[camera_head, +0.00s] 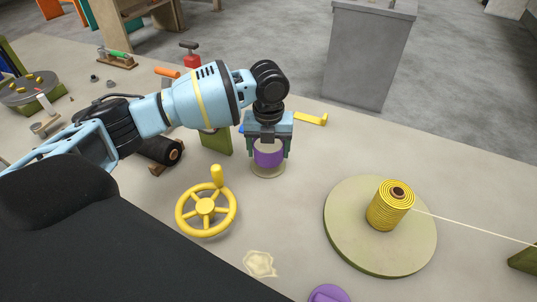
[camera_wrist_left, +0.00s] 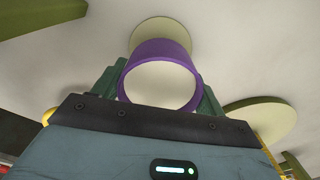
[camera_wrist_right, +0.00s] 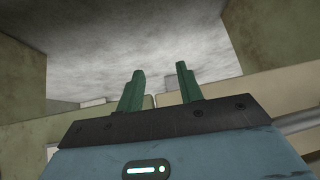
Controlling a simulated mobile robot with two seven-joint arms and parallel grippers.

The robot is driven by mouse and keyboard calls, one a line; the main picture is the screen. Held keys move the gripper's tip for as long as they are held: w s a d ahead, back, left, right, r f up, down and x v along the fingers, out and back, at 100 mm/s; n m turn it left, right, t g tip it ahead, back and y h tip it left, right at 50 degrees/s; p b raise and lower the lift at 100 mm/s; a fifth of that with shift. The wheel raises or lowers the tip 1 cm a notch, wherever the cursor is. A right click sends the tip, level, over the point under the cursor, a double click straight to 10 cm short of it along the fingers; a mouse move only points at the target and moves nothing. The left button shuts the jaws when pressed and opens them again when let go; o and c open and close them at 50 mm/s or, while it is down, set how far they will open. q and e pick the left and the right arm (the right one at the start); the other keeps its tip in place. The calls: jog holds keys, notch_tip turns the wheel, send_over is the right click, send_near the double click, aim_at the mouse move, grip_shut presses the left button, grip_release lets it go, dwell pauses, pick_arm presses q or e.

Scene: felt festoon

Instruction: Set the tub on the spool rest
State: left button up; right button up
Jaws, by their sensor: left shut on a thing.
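A purple tub (camera_head: 267,156) with a pale top is clamped between the fingers of my left gripper (camera_head: 269,148). In the left wrist view the tub (camera_wrist_left: 158,48) shows as a purple ring around a cream face, with a green finger on each side. A small pale round pad (camera_head: 268,173) lies directly under the tub; it also shows in the left wrist view (camera_wrist_left: 162,28). I cannot tell whether the tub touches it, nor surely which piece is the spool rest. My right gripper (camera_wrist_right: 160,68) shows only in its own wrist view, fingers apart with nothing between.
A yellow handwheel (camera_head: 205,208) stands left of the tub. A large pale disc (camera_head: 350,235) bearing a yellow thread spool (camera_head: 390,206) is to the right, its thread running right. A dark roller (camera_head: 160,150) is behind the wheel. A purple round thing (camera_head: 328,293) is at the front edge.

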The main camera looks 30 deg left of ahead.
pick_arm(q)
jog(key=shift+w+a, duration=0.2)
jog(key=shift+w, duration=0.05)
jog(key=shift+w+f, duration=0.1)
jog(key=shift+f, duration=1.6)
jog(key=shift+f, duration=0.15)
jog(key=o, duration=1.2)
jog(key=shift+o, duration=0.2)
notch_tip(320, 180, up, 12)
jog(key=shift+r+p, duration=0.1)
jog(key=shift+p, duration=0.2)
